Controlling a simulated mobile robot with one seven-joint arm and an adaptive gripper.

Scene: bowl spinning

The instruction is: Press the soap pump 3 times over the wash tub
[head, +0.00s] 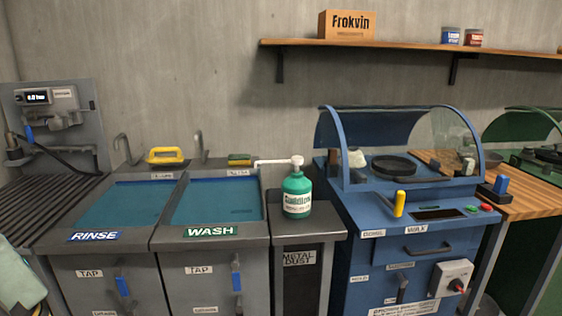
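The soap pump is a green bottle (297,196) with a white pump head. It stands upright on the grey stand labelled METAL DUST (322,222), just right of the wash tub. Its long white spout (272,162) points left, and its tip is near the right rim of the tub. The wash tub (262,233), with a green WASH label, holds blue-green water. My gripper is not in view. A pale rounded part at the lower left edge is cut off, and I cannot tell what it is.
The rinse tub (142,237) is left of the wash tub. A yellow-handled tool (166,156) and a sponge (239,159) lie on the back ledge near the taps. A blue machine with a clear hood (405,135) stands right of the bottle. A shelf (400,44) hangs above.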

